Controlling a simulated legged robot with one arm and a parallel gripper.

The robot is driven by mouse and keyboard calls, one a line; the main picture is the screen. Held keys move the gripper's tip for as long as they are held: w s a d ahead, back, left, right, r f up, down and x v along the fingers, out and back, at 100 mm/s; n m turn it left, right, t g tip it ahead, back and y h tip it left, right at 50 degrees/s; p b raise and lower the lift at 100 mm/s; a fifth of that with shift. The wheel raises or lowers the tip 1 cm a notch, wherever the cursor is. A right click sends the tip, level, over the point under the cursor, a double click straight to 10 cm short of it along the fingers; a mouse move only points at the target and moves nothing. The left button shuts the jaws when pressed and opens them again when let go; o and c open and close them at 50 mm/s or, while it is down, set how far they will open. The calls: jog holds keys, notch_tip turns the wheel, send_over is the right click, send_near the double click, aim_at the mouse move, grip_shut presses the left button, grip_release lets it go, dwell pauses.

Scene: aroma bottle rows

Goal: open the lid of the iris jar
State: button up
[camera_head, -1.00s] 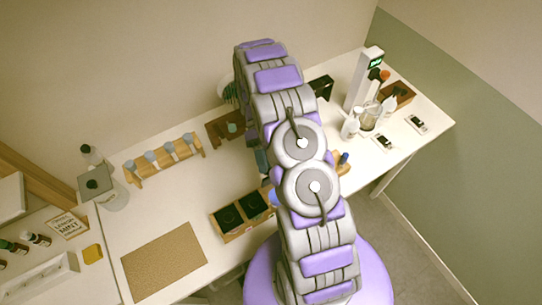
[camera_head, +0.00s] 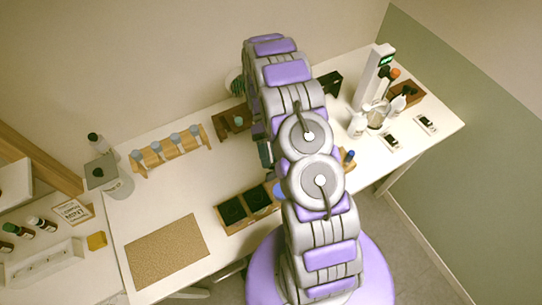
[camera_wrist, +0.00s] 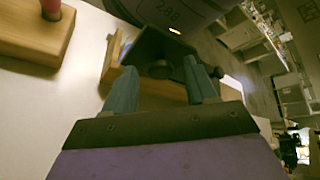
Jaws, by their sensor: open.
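A wooden box wall (camera_wrist: 112,62) shows beside the plate. In the head view a wooden box (camera_head: 236,229) holds dark square lids with knobs, including one at the left (camera_head: 231,210). No iris label is legible, so I cannot tell which is the iris jar.
A wooden block (camera_wrist: 30,38) with a reddish item stands left in the wrist view. Bottles and a tall dispenser stand at the right.

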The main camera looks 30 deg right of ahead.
jog(key=s+a+r, duration=0.1)
jog(key=s+r, duration=0.1)
jog(key=s, duration=0.6)
jog(key=s+a+r, duration=0.1)
jog(key=s+r, duration=0.2)
jog(key=s, duration=0.4)
jog(key=shift+s+a, duration=0.35)
dwell(0.5)
jog(key=s+a+r+m+t+h+b, duration=0.1)
jog(key=s+a+r+m+t+b, duration=0.1)
jog(key=r+t, duration=0.3)
jog(key=s+a+r+m+t+h+b, duration=0.2)
jog(key=s+r+m+t+b, duration=0.1)
jog(key=r+m+t+b, duration=0.1)
jog(key=shift+r+m+t+h+b, duration=0.3)
jog(key=shift+r+m+t+b, duration=0.15)
jog(key=shift+r+t, duration=0.4)
dwell(0.4)
